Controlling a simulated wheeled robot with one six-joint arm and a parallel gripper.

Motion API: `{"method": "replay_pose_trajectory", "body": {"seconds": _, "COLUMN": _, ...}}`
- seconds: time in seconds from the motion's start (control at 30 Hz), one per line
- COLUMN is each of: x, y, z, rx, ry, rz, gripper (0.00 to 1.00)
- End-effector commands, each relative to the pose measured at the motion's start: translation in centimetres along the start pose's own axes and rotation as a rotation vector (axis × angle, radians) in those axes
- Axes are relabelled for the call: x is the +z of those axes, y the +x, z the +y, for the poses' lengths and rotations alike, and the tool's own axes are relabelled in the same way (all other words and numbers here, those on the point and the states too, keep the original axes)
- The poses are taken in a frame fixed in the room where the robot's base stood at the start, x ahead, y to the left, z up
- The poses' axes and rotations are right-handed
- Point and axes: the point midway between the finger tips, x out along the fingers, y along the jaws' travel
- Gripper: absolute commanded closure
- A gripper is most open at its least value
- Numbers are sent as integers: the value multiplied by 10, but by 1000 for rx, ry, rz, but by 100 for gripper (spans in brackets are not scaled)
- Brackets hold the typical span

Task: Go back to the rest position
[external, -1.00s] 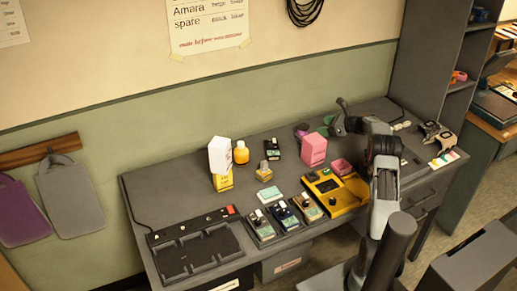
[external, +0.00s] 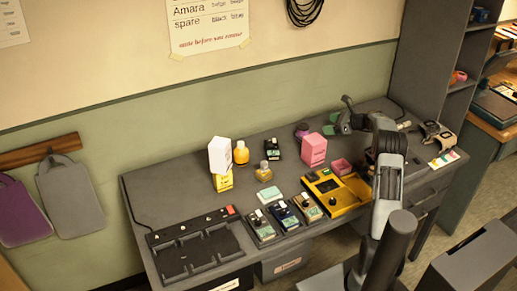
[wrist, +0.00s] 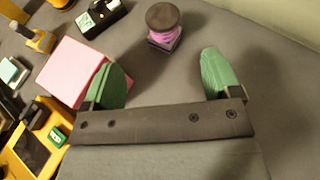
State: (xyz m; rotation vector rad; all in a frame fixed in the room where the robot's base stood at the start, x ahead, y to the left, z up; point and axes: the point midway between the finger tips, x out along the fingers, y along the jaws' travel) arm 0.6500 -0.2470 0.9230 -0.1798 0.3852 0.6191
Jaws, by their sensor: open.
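My gripper (external: 341,125) is open and empty above the right part of the grey table (external: 143,190). In the wrist view its two green fingertips (wrist: 165,80) stand wide apart with only bare tabletop between them. A pink box (external: 314,150) stands to the left of my gripper; in the wrist view the pink box (wrist: 72,72) shows partly behind the left finger. A purple jar with a dark lid (wrist: 163,25) stands beyond the fingertips, apart from them; it also shows in the external view (external: 302,131).
White and yellow boxes (external: 221,158), bottles and several small devices stand further left. A dark rack (external: 195,251) lies at the left end. A tall shelf (external: 428,75) rises at right.

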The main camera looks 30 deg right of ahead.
Motion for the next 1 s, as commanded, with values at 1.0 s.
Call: {"method": "replay_pose_trajectory", "body": {"seconds": 1.0, "x": 66, "y": -161, "z": 397, "rx": 1032, "ry": -2288, "rz": 511, "gripper": 17}}
